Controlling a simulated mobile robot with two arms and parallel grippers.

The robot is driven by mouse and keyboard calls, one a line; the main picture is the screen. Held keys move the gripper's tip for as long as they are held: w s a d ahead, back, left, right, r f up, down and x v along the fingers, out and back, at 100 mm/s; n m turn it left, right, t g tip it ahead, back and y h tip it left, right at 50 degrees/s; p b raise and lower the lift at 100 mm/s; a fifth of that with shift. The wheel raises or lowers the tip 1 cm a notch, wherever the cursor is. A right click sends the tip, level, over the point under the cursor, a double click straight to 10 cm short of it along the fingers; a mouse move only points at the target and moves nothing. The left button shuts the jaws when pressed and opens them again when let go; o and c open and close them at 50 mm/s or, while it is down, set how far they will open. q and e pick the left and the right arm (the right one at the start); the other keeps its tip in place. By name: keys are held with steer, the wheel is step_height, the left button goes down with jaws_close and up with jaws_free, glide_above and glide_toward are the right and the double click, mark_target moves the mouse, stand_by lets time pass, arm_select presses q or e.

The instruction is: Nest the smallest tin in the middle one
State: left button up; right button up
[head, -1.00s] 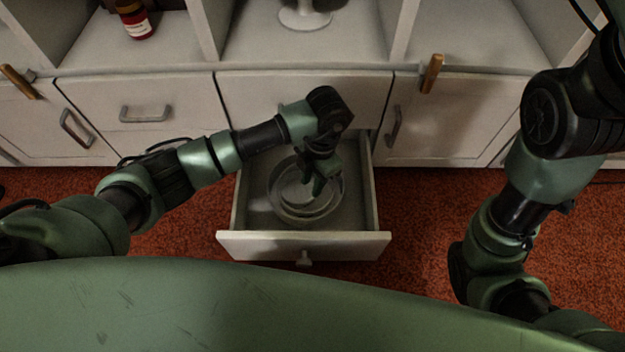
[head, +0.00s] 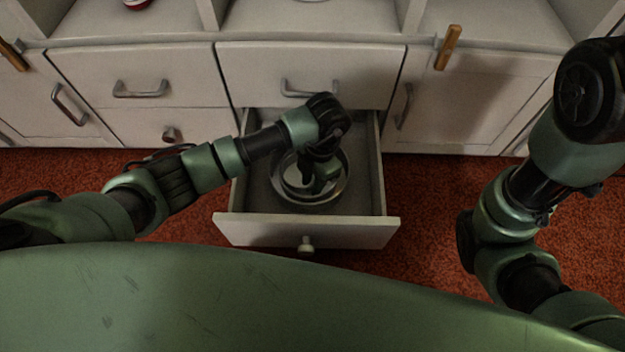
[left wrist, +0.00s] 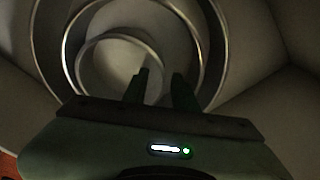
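The tins are round and metal and sit one inside another in an open drawer (head: 369,190). In the left wrist view the smallest tin (left wrist: 105,68) lies within the ring of the middle tin (left wrist: 66,52), off to the left side. The largest tin (left wrist: 36,45) surrounds both. My left gripper (head: 318,188) points down over the tins. In the left wrist view its fingers (left wrist: 161,88) are apart at the smallest tin's right rim, one appearing inside and one outside. Whether that tin rests on the middle tin's floor is unclear. My right gripper is out of view.
The drawer front (head: 300,231) with its knob (head: 306,244) faces me. Above is a closed drawer with a metal handle (head: 308,90). A wooden-handled item (head: 447,47) stands out at the cabinet's edge to the right. Red carpet (head: 420,195) lies clear on both sides.

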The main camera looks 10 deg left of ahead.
arm_select(q)
jaws_close()
stand_by(0.5)
stand_by(0.7)
steer(key=shift+o, duration=0.7)
jaws_free()
